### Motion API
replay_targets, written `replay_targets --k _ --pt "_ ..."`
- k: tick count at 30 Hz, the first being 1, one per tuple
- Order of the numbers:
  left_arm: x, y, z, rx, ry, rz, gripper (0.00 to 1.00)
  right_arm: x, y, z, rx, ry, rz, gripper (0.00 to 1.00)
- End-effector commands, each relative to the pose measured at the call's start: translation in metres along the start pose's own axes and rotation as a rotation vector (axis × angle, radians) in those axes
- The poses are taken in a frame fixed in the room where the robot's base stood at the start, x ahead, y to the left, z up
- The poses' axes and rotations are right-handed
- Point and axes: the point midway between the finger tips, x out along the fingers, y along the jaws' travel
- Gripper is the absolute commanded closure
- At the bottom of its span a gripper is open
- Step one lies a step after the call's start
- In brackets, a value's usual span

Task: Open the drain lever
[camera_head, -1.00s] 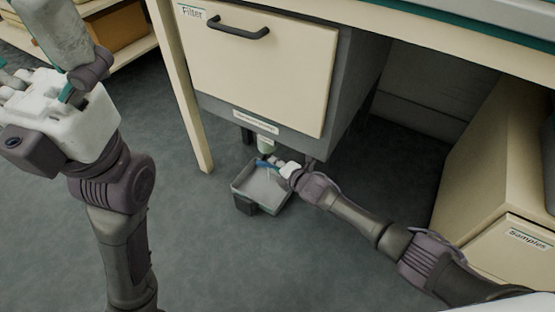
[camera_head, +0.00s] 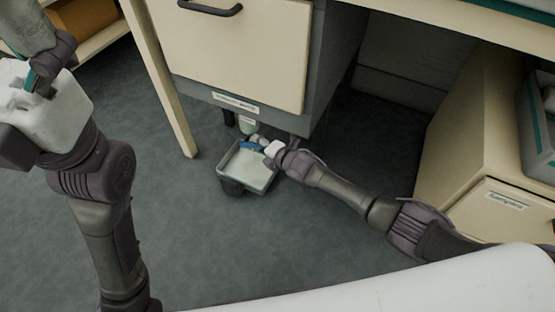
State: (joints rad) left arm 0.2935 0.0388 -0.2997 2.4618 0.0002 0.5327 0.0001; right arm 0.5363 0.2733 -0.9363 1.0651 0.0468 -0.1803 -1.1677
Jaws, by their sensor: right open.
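The drain lever looks like a small blue handle (camera_head: 250,146) below the labelled underside of the filter cabinet (camera_head: 240,50). A pale green drain part (camera_head: 246,127) hangs just above it. My right gripper (camera_head: 262,143) is open and close beside the blue handle; whether they touch is too small to tell. A grey tray (camera_head: 246,178) lies below, on a dark support near the floor. My left arm comes up on the left, with its white wrist part (camera_head: 50,118) in view.
A cream table leg (camera_head: 160,85) stands left of the tray. A cream cabinet labelled Samples (camera_head: 478,190) stands at the right, with a grey bin (camera_head: 540,130) on it. The grey floor between is open.

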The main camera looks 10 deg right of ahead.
Motion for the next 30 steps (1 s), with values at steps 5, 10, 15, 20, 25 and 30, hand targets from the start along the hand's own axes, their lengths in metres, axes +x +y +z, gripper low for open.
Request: replay_targets --k 5,10,15,20,25,30 --pt "0.0 0.0 0.0 0.0 0.0 0.0 0.01 -0.028 -0.005 -0.001 -0.002 0.001 -0.004 0.52" --pt "0.0 0.0 0.0 0.0 -0.001 0.0 0.01 -0.067 -0.024 -0.005 -0.002 0.001 -0.004 0.52" --pt "0.0 0.0 0.0 0.0 -0.001 0.0 0.01 -0.1 -0.04 -0.008 -0.001 0.0 -0.005 0.52" --pt "0.0 0.0 0.0 0.0 -0.001 0.0 0.01 -0.12 -0.049 -0.01 -0.001 0.0 -0.003 0.52" --pt "0.0 0.0 0.0 0.0 -0.001 0.0 0.01 -0.129 -0.052 -0.011 0.0 0.0 -0.002 0.52" --pt "0.0 0.0 0.0 0.0 -0.001 0.0 0.01 -0.129 -0.052 -0.011 0.0 0.0 -0.002 0.52"
